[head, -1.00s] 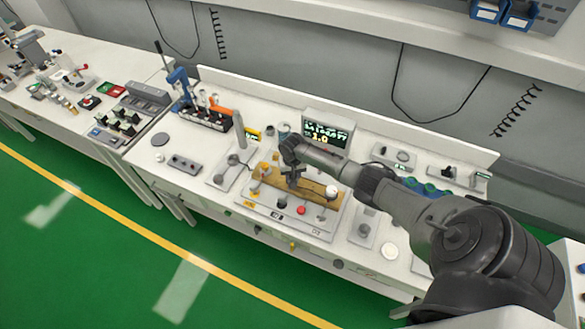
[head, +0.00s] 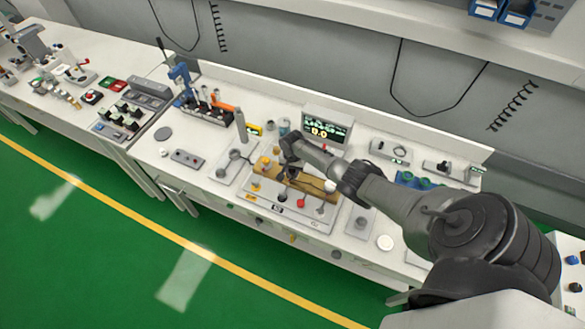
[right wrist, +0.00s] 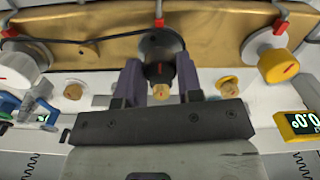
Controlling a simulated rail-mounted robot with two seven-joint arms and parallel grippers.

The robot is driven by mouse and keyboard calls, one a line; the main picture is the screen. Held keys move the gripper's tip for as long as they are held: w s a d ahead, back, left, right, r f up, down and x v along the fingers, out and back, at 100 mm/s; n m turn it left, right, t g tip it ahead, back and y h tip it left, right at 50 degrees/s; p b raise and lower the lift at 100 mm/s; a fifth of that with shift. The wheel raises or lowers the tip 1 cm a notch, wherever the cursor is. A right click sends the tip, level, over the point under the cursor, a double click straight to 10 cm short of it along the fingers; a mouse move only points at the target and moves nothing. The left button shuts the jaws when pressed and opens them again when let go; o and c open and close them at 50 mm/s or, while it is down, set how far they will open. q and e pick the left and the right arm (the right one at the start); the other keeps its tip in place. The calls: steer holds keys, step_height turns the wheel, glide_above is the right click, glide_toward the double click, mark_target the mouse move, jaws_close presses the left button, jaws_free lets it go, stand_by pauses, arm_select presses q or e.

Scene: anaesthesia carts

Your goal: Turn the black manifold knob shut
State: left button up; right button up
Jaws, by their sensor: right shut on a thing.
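The black manifold knob (right wrist: 160,44) is in the upper middle of the right wrist view, in front of the brass manifold (right wrist: 215,28). A small red mark shows on its lower face. My right gripper (right wrist: 160,78) is shut on this knob, one finger on each side. In the head view my right gripper (head: 289,165) reaches down over the brass manifold (head: 318,184), and the knob is largely hidden there. A yellow knob (right wrist: 279,65) stands to the right and a white knob (right wrist: 17,65) to the left in the wrist view. My left gripper is not in view.
A display (head: 326,126) stands behind the manifold. A yellow gauge (right wrist: 300,123) in the wrist view reads 0.0. A red-topped control (head: 300,203) sits in front of the manifold. A blue-handled lever device (head: 182,80) stands further left on the bench.

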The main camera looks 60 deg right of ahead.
steer(key=o, duration=0.9)
steer(key=shift+r, duration=0.3)
step_height(320, 180, up, 13)
steer(key=shift+r+p, duration=0.1)
steer(key=shift+p, duration=1.05)
